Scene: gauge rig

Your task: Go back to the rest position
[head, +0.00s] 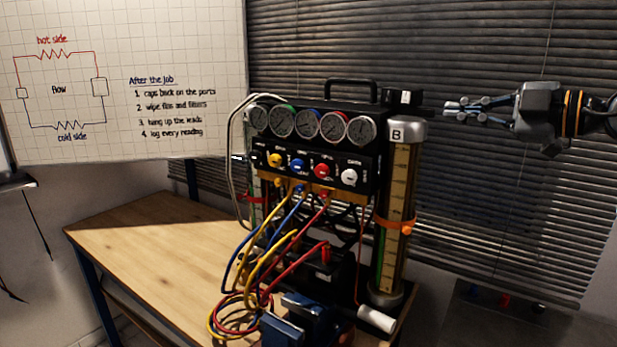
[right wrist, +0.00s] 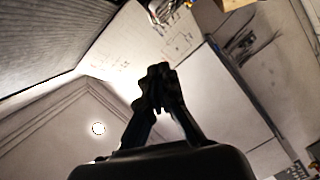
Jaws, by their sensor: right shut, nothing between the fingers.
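My right gripper (head: 452,108) is in the upper right of the head view, pointing left, with its arm coming in from the right edge. It is shut and empty, and appears at the height of the black cap of the cylinder marked B (head: 396,215). I cannot tell how far apart the two are in depth. In the right wrist view its dark fingers (right wrist: 159,85) meet at the middle, with nothing between them. The gauge rig (head: 312,150) stands on the wooden table. My left gripper is not in view.
The rig has several dials, coloured knobs and looped hoses (head: 240,300). A blue vise-like block (head: 295,318) is at the table's front. The wooden table (head: 140,245) is clear at left. A whiteboard (head: 120,80) and window blinds (head: 480,200) are behind.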

